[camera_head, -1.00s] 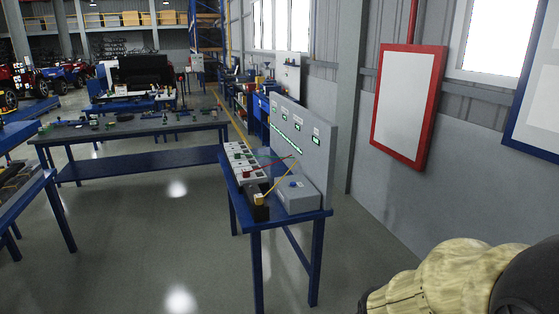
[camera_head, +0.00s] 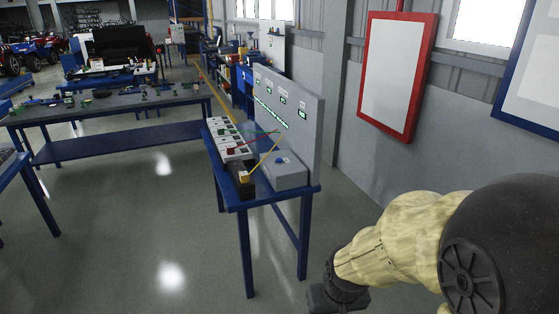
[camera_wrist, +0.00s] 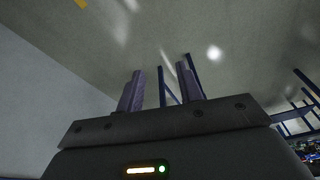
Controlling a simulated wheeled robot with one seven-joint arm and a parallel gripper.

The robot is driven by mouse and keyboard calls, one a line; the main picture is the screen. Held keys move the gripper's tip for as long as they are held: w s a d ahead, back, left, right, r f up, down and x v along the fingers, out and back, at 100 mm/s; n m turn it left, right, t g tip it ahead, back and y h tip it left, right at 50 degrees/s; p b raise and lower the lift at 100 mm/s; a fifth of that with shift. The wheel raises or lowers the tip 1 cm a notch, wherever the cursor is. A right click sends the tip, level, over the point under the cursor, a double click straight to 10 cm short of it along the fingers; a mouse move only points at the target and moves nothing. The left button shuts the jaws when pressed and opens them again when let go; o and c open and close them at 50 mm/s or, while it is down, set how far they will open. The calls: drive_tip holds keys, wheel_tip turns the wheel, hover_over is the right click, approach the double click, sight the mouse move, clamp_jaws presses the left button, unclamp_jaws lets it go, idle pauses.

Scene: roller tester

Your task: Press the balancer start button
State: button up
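The roller tester (camera_head: 289,118) is a grey upright panel with small green displays, on a blue-legged table (camera_head: 247,204). A white control panel (camera_head: 228,140) with several buttons, one of them red, lies along its left side. A grey box (camera_head: 284,174) with a blue knob on top sits at the near right of the table. The buttons' labels are too small to read, so I cannot tell which is the balancer start button. My gripper shows in the wrist view (camera_wrist: 159,88), its two fingers apart with nothing between them, well short of the table.
A long workbench (camera_head: 112,143) with small parts stands at the left. A grey wall with a red-framed board (camera_head: 398,75) runs along the right. The floor (camera_head: 150,245) in front of and left of the tester table is clear.

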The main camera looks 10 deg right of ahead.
drive_tip(key=shift+c, duration=0.3)
drive_tip(key=shift+w, duration=0.1)
clamp_jaws()
idle(1.5)
